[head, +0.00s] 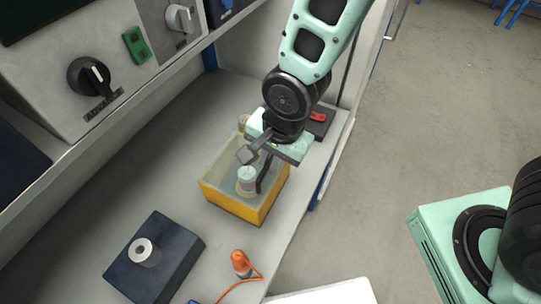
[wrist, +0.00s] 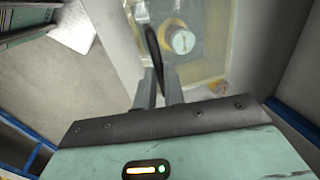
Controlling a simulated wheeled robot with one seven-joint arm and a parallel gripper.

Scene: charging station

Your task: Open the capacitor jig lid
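The capacitor jig is a yellow box (head: 232,206) with a clear, greyish lid (head: 219,175). It stands on the bench in the head view, and its top shows in the wrist view (wrist: 207,75). A pale capped cylinder (head: 247,175) shows at the jig; it also shows in the wrist view (wrist: 181,41). A dark curved strip, seemingly the lid handle (wrist: 152,45), rises beside it. My gripper (wrist: 159,88) is above the jig, with the strip passing between its closely spaced fingers. Whether they grip it is unclear. The lid looks down over the box, though my gripper partly covers it.
A dark block with a metal ring (head: 143,250) sits nearer on the bench. An orange-tipped part with a cord (head: 240,262) lies near the bench edge. A dark pad with a red piece (head: 318,117) is behind my gripper. The control panel (head: 60,65) borders the left.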

